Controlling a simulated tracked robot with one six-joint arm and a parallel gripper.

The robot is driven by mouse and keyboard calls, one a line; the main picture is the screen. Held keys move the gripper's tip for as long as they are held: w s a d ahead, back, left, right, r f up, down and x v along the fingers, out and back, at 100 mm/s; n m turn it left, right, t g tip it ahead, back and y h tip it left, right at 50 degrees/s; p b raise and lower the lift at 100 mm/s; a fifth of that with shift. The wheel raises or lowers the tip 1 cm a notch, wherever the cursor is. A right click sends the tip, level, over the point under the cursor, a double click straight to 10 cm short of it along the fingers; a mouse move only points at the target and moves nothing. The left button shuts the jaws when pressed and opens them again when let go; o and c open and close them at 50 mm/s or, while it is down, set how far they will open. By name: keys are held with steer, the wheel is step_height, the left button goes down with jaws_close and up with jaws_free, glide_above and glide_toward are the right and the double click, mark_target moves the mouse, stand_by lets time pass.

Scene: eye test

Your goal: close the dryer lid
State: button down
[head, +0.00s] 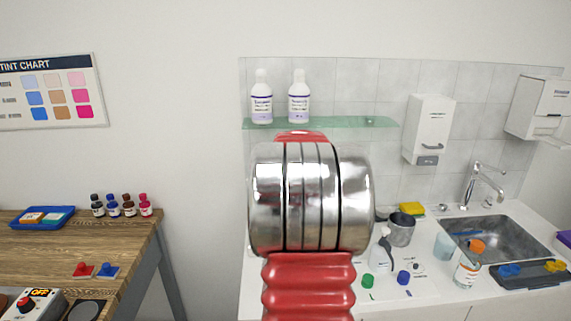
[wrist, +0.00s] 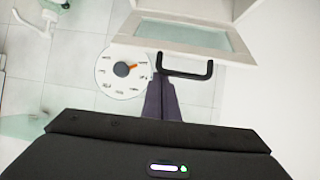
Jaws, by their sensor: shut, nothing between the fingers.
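In the wrist view, a white box, apparently the dryer (wrist: 205,8), stands at the top. Its pale framed lid (wrist: 235,58) has a greenish window and a black bar handle (wrist: 185,76). The lid slants out from the box and looks at least partly open. My gripper (wrist: 159,80) is shut and empty. Its dark fingers point up the picture, with their tips at the left end of the handle. I cannot tell whether they touch it. In the head view my arm blocks the middle, and neither the dryer nor my gripper shows.
In the head view, a glass shelf (head: 350,123) holds two bottles. A sink (head: 488,238) and small counter items lie right. A wooden bench (head: 85,238) is left.

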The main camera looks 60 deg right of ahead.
steer(key=shift+t+h, duration=0.4)
steer(key=shift+t, duration=0.5)
steer(key=s+a+f, duration=0.1)
steer(key=a+f, duration=0.2)
steer(key=f, duration=0.2)
steer(key=s+a+f, duration=0.2)
steer(key=a+f, duration=0.1)
steer(key=f, duration=0.2)
steer(key=s+a+f, duration=0.2)
steer(key=a+f, duration=0.1)
steer(key=f, duration=0.2)
steer(key=shift+s+a+f, duration=0.1)
steer(key=shift+s+f, duration=0.15)
steer(key=shift+f, duration=0.15)
steer(key=shift+r, duration=0.15)
steer(key=shift+w+r, duration=0.1)
steer(key=shift+r, duration=0.5)
step_height(320, 180, up, 5)
steer(key=s+a+f, duration=0.4)
steer(key=s+a, duration=0.1)
steer(key=a, duration=0.1)
steer(key=shift+a+f+h, duration=0.2)
steer(key=shift+a+h, duration=0.05)
steer(key=shift+h, duration=0.05)
steer(key=shift+s, duration=0.1)
